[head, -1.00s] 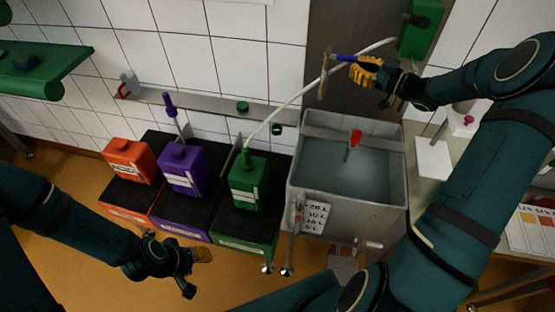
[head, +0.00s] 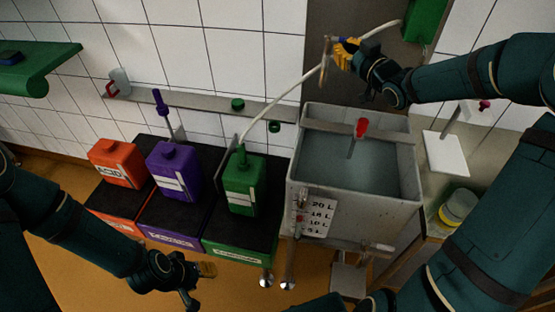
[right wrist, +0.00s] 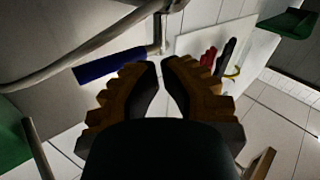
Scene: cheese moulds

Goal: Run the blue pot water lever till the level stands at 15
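The blue lever handle (right wrist: 108,66) sits on a thin metal rod in the right wrist view. In the head view the lever (head: 342,39) is mostly behind my right gripper (head: 341,52). In the right wrist view my right gripper (right wrist: 162,66) has its fingertips nearly together, nothing between them, and the blue handle lies beside its left finger. The grey pot (head: 402,205) holds water (head: 345,165). Its scale plate (head: 318,216) carries litre marks, with a small red marker beside it; the exact reading is unclear. My left gripper (head: 192,277) hangs low at the left, finger opening unclear.
Red (head: 117,163), purple (head: 175,172) and green (head: 244,187) canisters stand left of the pot. A white hose (head: 290,100) runs from the green canister across the wall. A red-topped piece (head: 361,128) stands at the pot's back rim. A yellow-banded jar (head: 456,212) is to the right.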

